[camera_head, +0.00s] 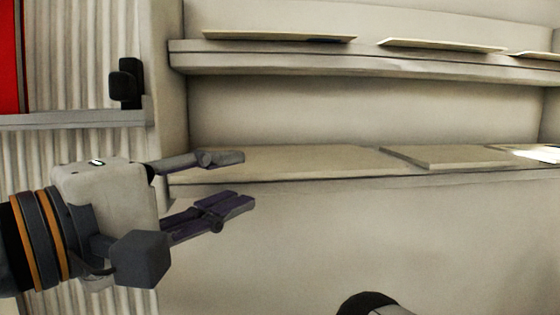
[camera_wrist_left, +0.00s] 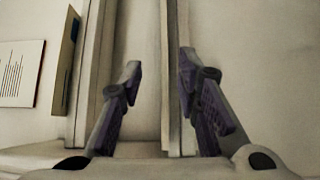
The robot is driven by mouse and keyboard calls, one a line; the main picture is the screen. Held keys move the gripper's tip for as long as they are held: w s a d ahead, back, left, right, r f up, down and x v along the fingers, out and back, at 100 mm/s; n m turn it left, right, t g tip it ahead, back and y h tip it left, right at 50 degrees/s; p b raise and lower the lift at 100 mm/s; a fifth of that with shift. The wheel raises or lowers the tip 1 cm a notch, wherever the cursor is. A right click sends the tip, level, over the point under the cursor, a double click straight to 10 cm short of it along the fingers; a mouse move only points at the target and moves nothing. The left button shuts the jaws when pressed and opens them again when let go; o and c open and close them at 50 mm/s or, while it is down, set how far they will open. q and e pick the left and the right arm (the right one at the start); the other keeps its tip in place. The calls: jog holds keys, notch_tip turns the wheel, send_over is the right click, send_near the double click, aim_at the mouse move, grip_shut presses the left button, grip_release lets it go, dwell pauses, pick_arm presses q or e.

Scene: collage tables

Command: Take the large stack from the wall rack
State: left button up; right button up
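A large flat beige stack (camera_head: 300,163) lies on the lower shelf of the wall rack (camera_head: 400,182), at its left part. My left gripper (camera_head: 228,180) is open at the left end of this shelf. Its two fingers are apart, one higher and one lower, around the level of the shelf's front edge. In the left wrist view my left gripper (camera_wrist_left: 163,95) has its fingers spread on either side of a pale strip and edge. I cannot tell whether they touch the stack or shelf. My right gripper is not in view.
A second flat stack (camera_head: 445,157) and a bright white sheet (camera_head: 540,153) lie farther right on the lower shelf. The upper shelf (camera_head: 300,57) holds thin boards (camera_head: 280,37). A black object (camera_head: 127,83) stands on a ledge at the left. A printed sheet (camera_wrist_left: 18,75) shows in the wrist view.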

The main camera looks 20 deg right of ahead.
aim_at(246, 176)
pick_arm(q)
jog(key=x, duration=0.6)
jog(key=shift+w+f, duration=0.25)
jog(key=shift+w, duration=0.2)
jog(key=shift+a, duration=0.1)
grip_shut()
